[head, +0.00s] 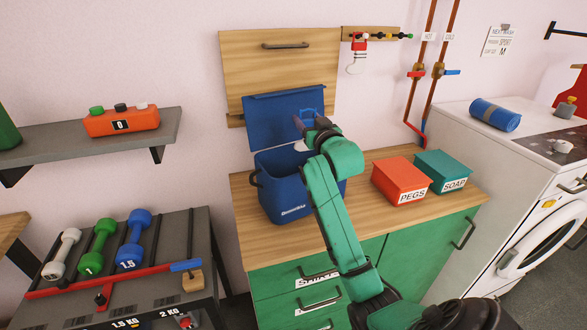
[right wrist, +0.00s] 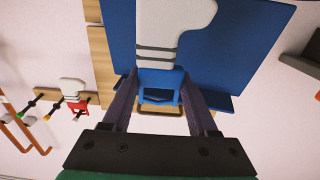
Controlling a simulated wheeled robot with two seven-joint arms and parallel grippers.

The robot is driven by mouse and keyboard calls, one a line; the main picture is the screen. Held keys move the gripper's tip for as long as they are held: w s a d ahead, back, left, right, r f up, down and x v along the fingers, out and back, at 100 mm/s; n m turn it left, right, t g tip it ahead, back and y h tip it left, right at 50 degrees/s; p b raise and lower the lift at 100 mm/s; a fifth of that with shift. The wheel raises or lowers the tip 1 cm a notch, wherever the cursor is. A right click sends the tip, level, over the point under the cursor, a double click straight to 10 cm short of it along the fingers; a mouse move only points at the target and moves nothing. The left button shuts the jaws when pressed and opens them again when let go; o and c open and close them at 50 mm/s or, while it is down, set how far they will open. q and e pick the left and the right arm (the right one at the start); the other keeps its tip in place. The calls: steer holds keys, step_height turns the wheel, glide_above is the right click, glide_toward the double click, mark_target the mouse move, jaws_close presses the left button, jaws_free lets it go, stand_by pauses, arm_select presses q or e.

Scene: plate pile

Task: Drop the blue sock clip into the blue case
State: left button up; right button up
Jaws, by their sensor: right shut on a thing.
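My right gripper (head: 306,124) is shut on the blue sock clip (right wrist: 160,78); the clip also shows against the lid in the head view (head: 311,114). A pale sock with grey stripes (right wrist: 160,28) hangs from the clip; part of it shows in the head view (head: 301,146). The blue case (head: 281,203) stands on the wooden counter with its blue lid (head: 272,112) raised at the back. The gripper is above the case, in front of the lid. My right arm hides part of the case's opening and right side. My left gripper is not in view.
A red PEGS box (head: 400,180) and a teal SOAP box (head: 443,172) stand right of the case. A red clip (head: 359,47) with a sock hangs on the wall rail (head: 384,33). A shelf (head: 95,138) and a dumbbell rack (head: 180,240) are at left. The counter (head: 250,236) is clear in front.

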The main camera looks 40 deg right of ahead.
steer(key=shift+d, duration=0.2)
steer(key=o, duration=1.4)
steer(key=p+v, duration=0.5)
steer(key=v, duration=0.9)
steer(key=shift+s+a, duration=0.25)
steer(key=shift+s, duration=0.1)
steer(key=shift+w, duration=0.1)
